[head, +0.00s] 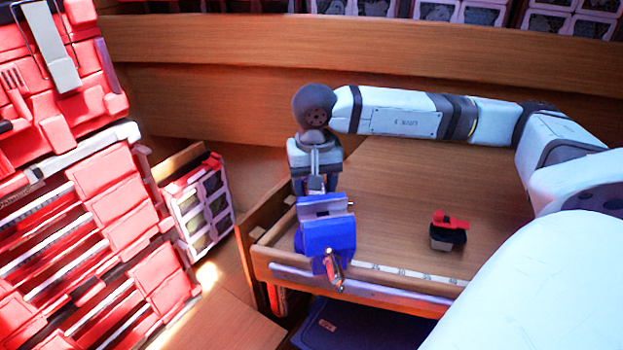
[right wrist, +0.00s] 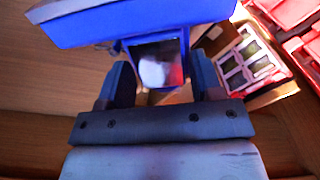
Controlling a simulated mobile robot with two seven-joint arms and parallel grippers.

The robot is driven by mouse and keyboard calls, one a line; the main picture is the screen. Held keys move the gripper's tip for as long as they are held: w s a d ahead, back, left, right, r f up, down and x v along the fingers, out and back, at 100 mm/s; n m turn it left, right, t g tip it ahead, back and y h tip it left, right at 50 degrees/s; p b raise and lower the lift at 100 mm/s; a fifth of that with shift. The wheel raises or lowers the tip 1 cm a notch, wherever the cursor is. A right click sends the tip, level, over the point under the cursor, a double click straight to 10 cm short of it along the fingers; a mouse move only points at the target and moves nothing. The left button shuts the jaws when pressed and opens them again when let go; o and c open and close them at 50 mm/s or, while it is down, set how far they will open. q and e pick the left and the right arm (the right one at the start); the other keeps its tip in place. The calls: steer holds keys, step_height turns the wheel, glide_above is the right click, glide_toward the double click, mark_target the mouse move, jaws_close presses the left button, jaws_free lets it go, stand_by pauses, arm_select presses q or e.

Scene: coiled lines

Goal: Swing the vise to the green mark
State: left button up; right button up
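The blue vise (head: 325,240) stands at the front left corner of the wooden bench top (head: 400,210), its metal handle hanging towards the front. My right gripper (head: 317,186) points down right behind the vise's upper jaw. In the right wrist view, my right gripper (right wrist: 162,82) has its two fingers apart, one on each side of a blue part of the vise (right wrist: 158,62). They look very close to it; whether they press on it is unclear. I see no green mark in either view. My left gripper is not in view.
A small black and red object (head: 449,232) lies on the bench right of the vise. A white measuring strip (head: 410,273) runs along the front edge. Red storage racks (head: 90,230) fill the left side, with a crate (head: 199,205) nearby. The bench middle is clear.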

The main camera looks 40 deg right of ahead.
steer(key=shift+o, duration=1.1)
steer(key=shift+r, duration=0.2)
step_height(320, 180, up, 14)
steer(key=b, duration=0.1)
steer(key=shift+f, duration=0.25)
